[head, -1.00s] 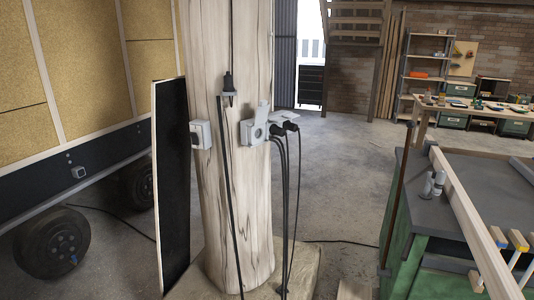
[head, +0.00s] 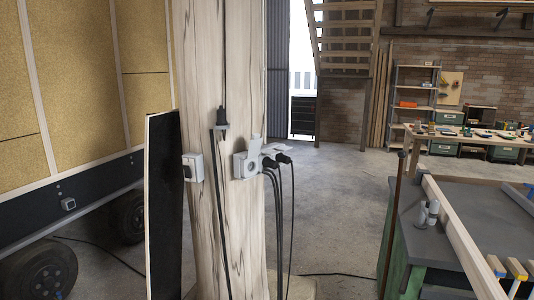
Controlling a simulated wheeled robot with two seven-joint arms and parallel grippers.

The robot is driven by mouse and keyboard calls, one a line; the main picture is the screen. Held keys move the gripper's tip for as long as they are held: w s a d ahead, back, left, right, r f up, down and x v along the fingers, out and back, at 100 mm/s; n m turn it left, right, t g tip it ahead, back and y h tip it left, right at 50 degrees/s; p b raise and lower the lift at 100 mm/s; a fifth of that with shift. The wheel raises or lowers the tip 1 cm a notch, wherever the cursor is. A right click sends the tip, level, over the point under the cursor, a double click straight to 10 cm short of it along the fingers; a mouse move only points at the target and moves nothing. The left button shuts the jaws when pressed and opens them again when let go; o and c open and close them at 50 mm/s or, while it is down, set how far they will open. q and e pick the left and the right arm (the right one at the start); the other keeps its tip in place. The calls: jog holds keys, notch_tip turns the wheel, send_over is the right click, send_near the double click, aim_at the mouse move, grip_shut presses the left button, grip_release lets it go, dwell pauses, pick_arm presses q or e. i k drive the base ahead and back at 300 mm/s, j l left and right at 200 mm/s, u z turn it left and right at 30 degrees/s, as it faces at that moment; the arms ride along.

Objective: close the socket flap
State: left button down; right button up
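A grey socket box (head: 243,166) is fixed on the wooden post (head: 205,110), right of its middle. Its flap (head: 256,142) stands raised above a round socket face (head: 251,166). Beside it, black plugs (head: 283,158) with hanging cables are plugged in on the right, under what looks like another raised light flap (head: 276,147). Another black plug (head: 221,118) sits higher on the post, its cable hanging down. A grey switch box (head: 192,167) is on the post's left side. Neither of my grippers shows in the head view.
A dark upright panel (head: 163,205) leans left of the post, near the trailer wall (head: 85,80) and wheel (head: 40,268). A green workbench (head: 460,220) with a long timber stands at right.

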aim_at(255, 145)
jog(key=i+j+z, duration=0.1)
jog(key=j+z, duration=0.25)
jog(key=i+j+z, duration=0.1)
jog(key=z, duration=0.3)
jog(key=j+z, duration=0.5)
jog(key=j, duration=0.8)
jog(key=j+z, duration=0.2)
jog(key=j, duration=0.7)
jog(key=k+j+z, duration=0.15)
jog(key=j, duration=0.75)
